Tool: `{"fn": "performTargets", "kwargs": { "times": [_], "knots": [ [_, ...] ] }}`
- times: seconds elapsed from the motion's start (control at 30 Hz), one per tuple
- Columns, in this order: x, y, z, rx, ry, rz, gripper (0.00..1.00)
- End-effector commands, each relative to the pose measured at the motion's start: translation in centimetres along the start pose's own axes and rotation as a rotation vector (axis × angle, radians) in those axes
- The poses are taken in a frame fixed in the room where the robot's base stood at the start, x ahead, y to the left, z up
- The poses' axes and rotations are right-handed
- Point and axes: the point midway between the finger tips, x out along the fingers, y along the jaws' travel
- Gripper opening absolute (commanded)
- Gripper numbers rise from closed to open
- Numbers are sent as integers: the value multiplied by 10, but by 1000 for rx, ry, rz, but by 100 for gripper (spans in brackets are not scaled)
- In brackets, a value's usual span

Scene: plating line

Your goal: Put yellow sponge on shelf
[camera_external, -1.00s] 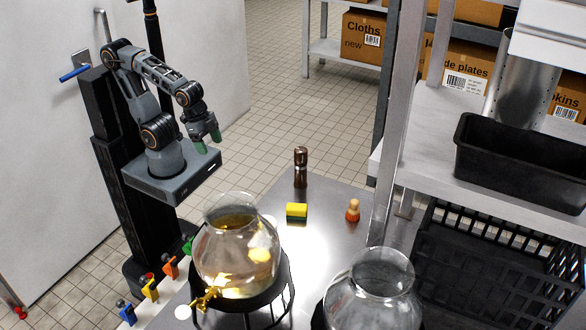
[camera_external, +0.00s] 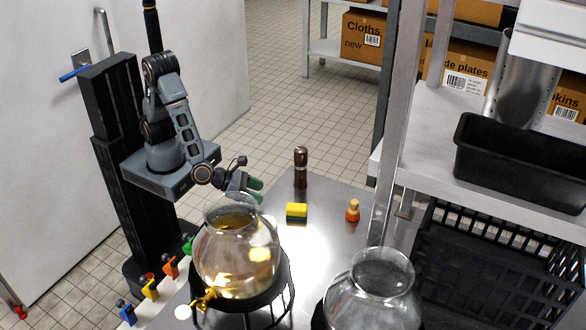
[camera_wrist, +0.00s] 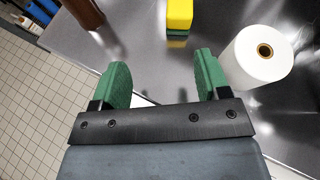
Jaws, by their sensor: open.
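In the wrist view the sponge (camera_wrist: 179,14) is at the top, ahead of my fingertips and slightly right of centre. My gripper (camera_external: 254,190) is at the table's left edge, left of the sponge and apart from it. Its green fingers (camera_wrist: 160,80) are spread with nothing between them. A grey metal shelf (camera_external: 435,125) stands at the right, holding a black bin.
The pepper mill (camera_external: 300,168) stands behind the sponge; the small bottle (camera_external: 353,211) is to its right. A glass dispenser (camera_external: 225,265) and a glass jar (camera_external: 375,285) stand in front. A white paper roll (camera_wrist: 258,57) is right of my fingers. The black bin (camera_external: 520,165) occupies much of the shelf.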

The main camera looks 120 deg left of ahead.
Motion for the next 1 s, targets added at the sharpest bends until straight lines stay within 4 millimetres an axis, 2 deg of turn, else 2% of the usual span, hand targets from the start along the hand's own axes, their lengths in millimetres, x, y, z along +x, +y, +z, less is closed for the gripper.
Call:
{"fn": "performTargets", "kwargs": {
  "times": [0.1,0.23,0.6,1.0],
  "knots": [
    [0,-14,7,97,-32,-70,69],
    [7,-20,9,163,-44,-97,69],
    [68,-26,12,170,-43,-94,69],
    [97,-28,16,168,-43,-92,69]
  ]
}}
